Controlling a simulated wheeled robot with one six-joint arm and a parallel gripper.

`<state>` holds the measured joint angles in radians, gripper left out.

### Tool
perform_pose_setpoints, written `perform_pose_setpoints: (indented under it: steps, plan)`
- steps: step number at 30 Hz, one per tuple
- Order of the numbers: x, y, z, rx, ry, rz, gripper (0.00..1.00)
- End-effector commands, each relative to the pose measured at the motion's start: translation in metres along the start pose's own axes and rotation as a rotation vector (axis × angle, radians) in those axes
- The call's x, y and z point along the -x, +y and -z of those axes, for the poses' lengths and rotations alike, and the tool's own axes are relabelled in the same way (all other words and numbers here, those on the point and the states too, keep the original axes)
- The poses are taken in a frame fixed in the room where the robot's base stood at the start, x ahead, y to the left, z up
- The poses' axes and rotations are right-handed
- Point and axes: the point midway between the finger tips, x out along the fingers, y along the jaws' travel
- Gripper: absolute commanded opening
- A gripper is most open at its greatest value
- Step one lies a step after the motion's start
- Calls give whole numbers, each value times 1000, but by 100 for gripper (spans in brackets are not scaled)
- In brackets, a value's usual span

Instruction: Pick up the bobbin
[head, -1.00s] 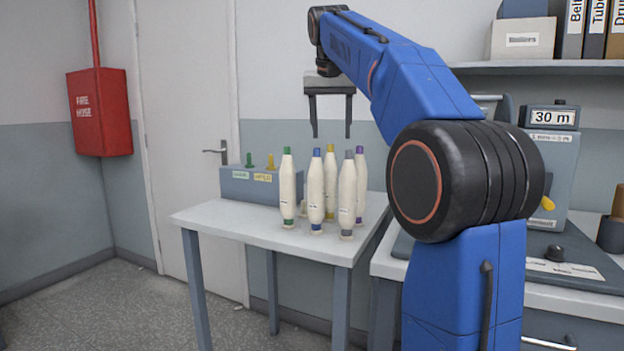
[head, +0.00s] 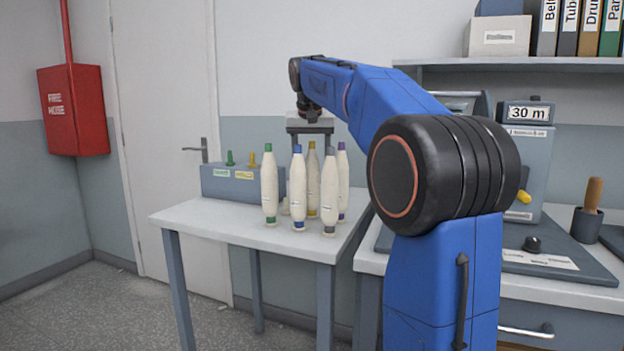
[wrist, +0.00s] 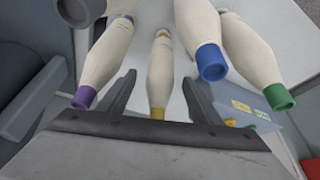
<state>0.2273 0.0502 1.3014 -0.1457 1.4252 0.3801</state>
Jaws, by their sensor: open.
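Several white bobbins with coloured tips stand upright on a small table (head: 185,217). They are the green-tipped (head: 269,190), blue-tipped (head: 298,192), yellow-tipped (head: 313,182), grey-tipped (head: 329,200) and purple-tipped (head: 343,182) bobbins. My gripper (head: 310,150) is open, pointing down, above and behind the group in the head view; its lower finger parts are partly hidden by the bobbins. In the wrist view, the yellow-tipped bobbin (wrist: 159,80) lies between the two open fingers, with a gap on each side. Whether the fingers have reached its height is hard to tell.
A grey box (head: 222,186) with green and yellow knobs stands at the back of the table. Neighbouring bobbins stand close around the yellow one. A workbench with a machine (head: 527,165) is at right. The table's front left is clear.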

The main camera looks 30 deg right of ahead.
Motion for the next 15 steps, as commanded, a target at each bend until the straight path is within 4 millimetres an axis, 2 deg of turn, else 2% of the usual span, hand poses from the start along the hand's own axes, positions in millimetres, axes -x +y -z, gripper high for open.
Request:
perform_pose_setpoints:
  steps: [12,15]
  plan:
    - [-46,-1,-6,0,-1,-1,59]
    - [-52,-1,-6,1,0,0,59]
